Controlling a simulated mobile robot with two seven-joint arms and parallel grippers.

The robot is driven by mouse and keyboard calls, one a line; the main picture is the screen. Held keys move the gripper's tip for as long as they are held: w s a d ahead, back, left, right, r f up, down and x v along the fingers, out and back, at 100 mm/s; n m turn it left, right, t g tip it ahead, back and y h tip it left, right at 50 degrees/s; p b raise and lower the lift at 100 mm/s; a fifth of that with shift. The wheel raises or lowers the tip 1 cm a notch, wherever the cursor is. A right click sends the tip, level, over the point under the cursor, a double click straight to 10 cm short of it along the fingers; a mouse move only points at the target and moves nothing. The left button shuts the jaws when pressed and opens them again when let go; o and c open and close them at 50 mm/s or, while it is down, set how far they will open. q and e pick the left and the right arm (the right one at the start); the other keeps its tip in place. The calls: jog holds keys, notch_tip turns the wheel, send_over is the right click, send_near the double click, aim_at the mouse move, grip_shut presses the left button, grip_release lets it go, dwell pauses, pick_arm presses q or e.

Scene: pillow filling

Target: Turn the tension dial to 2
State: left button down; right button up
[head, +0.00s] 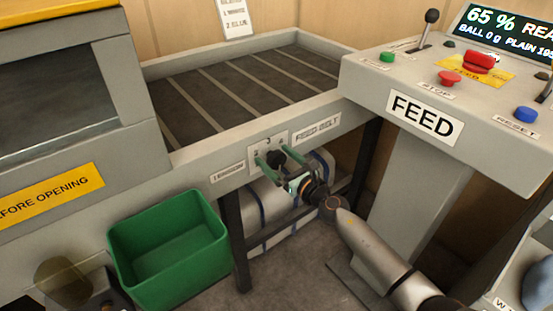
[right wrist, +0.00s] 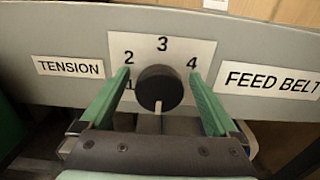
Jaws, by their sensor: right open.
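The tension dial (right wrist: 160,86) is a round black knob on a white plate numbered 1 to 4, in the right wrist view. A pale pointer mark shows at its lower edge, pointing down and away from the numbers 2, 3 and 4. My right gripper (right wrist: 160,95) is open, with one green finger on each side of the dial. I cannot tell whether the fingers touch it. In the head view the dial (head: 276,157) is on the front rail of the feed belt, with my right gripper (head: 273,163) at it. My left gripper is not seen.
The feed belt (head: 235,85) lies behind the dial. A green bin (head: 170,250) stands on the floor to the left. A FEED console (head: 425,115) with buttons and levers stands to the right. A white, blue-striped bundle (head: 265,225) lies under the belt.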

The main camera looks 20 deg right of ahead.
jog(key=c, duration=1.3)
jog(key=shift+c, duration=0.2)
